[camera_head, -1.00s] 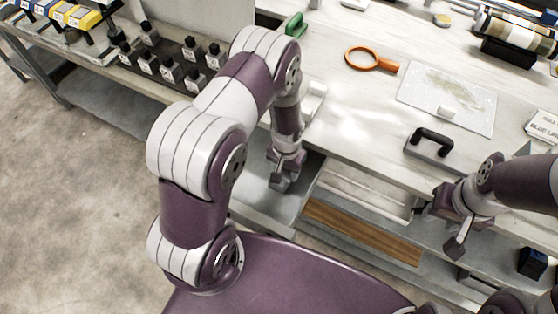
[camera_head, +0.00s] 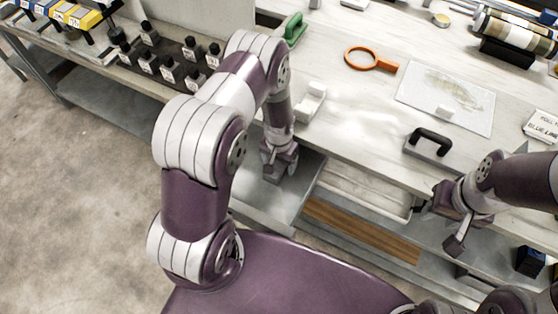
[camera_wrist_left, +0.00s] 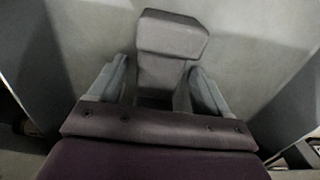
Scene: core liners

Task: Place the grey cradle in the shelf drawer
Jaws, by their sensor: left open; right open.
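A pale grey cradle-like block (camera_head: 311,103) with raised ends stands on the bench's front edge, just right of my left forearm; I take it as the cradle. My left gripper (camera_head: 279,163) is open, below and left of it, over a grey lower shelf surface. A white drawer-like tray (camera_head: 365,192) sits under the bench top. My right gripper (camera_head: 447,222) is open and empty near the bench front.
A grey block with a black handle (camera_head: 430,141), an orange ring tool (camera_head: 372,60) and a clear sheet (camera_head: 447,97) lie on the bench. Brown wooden slats (camera_head: 360,231) lie below the tray. The bench middle is mostly clear.

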